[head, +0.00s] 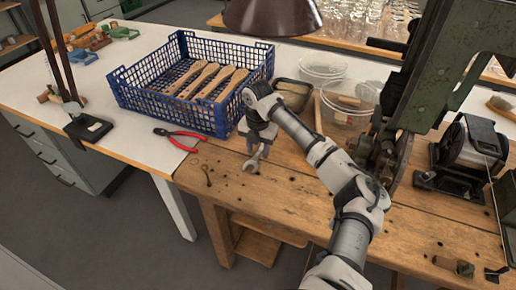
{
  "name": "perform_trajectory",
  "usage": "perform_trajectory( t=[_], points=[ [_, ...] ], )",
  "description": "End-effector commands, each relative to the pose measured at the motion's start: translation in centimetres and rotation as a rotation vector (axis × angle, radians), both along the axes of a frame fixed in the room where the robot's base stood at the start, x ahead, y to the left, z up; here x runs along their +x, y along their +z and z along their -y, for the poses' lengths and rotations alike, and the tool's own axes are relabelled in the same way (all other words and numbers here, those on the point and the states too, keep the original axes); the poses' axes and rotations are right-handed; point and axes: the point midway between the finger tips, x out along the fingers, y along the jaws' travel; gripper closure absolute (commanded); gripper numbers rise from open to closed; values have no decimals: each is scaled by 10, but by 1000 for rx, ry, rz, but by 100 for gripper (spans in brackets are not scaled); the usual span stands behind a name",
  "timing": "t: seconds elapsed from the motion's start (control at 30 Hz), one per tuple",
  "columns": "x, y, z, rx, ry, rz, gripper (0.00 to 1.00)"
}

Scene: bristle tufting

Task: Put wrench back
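The wrench (250,164) is a small grey metal tool at the front of the wooden workbench (228,184), with its open jaw pointing toward the lower left. My gripper (257,149) points down right over the wrench. Its fingers hide the wrench's upper part. I cannot tell whether the fingers are closed on it or only around it, nor whether it touches the bench.
A blue crate (152,98) with wooden brush handles (208,82) stands behind left. Red pliers (180,138) and a small dark tool (206,175) lie left of my gripper. Clear bowls (346,100) and a green machine (440,70) stand right. The front bench edge is mostly clear.

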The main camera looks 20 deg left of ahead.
Motion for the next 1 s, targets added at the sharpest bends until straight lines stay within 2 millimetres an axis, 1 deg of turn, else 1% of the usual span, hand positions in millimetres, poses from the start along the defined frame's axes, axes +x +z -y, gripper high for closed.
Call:
perform_trajectory(
  t=[0.17, 0.4, 0.6, 0.7, 0.8, 0.93, 1.0],
  points=[
    [1, 23, 0, 1, 1, 4, 60],
    [0, 75, -1, 2, 1, 4, 60],
    [0, 109, 0, 1, 1, 3, 60],
    [0, 117, 0, 0, 0, 2, 60],
    [0, 121, 0, 0, 0, 0, 60],
    [0, 121, 0, 0, 0, 0, 60],
    [-1, 120, -4, 10, -3, 7, 60]
  ],
)
